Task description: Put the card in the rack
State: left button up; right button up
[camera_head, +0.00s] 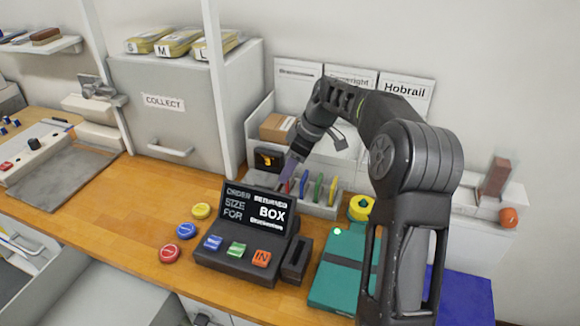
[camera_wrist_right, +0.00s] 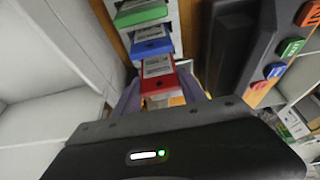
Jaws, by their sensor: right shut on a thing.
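The grey rack (camera_head: 322,211) stands behind the order terminal and holds upright blue (camera_head: 303,182), green (camera_head: 318,186) and yellow (camera_head: 333,190) cards. My right gripper (camera_head: 288,176) reaches down at the rack's left end. In the right wrist view its pale purple fingers (camera_wrist_right: 162,98) are shut on a red card (camera_wrist_right: 158,82) with a white label. The red card lines up with the blue card (camera_wrist_right: 152,47) and the green card (camera_wrist_right: 140,14). The fingers hide much of it in the head view, and I cannot tell how deep it sits. My left gripper is out of view.
The black terminal (camera_head: 240,250) with coloured keys stands just in front of the rack. A black slotted block (camera_head: 297,258), a teal case (camera_head: 342,268) and a yellow tape roll (camera_head: 360,207) are to its right. Round buttons (camera_head: 186,231) lie left. A white post (camera_head: 218,90) rises behind.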

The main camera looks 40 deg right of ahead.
jog(key=shift+f+b, duration=0.9)
jog(key=shift+f, duration=0.25)
dwell(0.5)
jog(key=o, duration=1.4)
jog(key=shift+r, duration=0.1)
jog(key=shift+r+p, duration=3.05)
jog(key=shift+r, duration=1.4)
jog(key=shift+f, duration=0.1)
